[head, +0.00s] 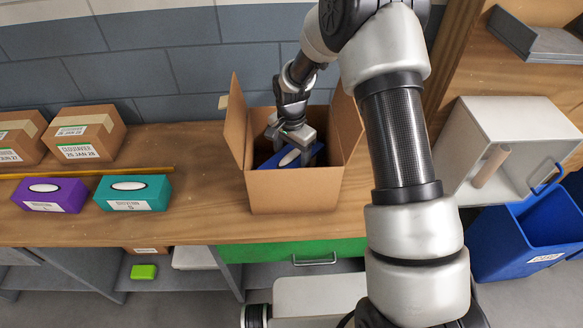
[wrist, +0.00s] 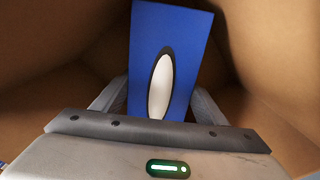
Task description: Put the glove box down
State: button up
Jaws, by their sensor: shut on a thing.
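The blue glove box (head: 275,161), with a white oval opening on top, is inside the open cardboard box (head: 295,193) on the wooden bench. My gripper (head: 291,142) reaches down into the cardboard box and is shut on the glove box. In the wrist view the glove box (wrist: 198,40) sits between the two fingers (wrist: 160,100), with brown cardboard walls around it. Its underside is hidden, so I cannot tell whether it touches the bottom of the cardboard box.
A purple glove box (head: 50,196) and a teal glove box (head: 133,194) stand on the bench (head: 200,205) at left, before closed cartons (head: 86,135). Raised flaps (head: 235,118) surround the cardboard box's opening. A grey-white bin (head: 500,150) and a blue bin (head: 525,235) are at right.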

jog(key=shift+f, duration=1.6)
jog(key=shift+f, duration=0.1)
jog(key=o, duration=1.4)
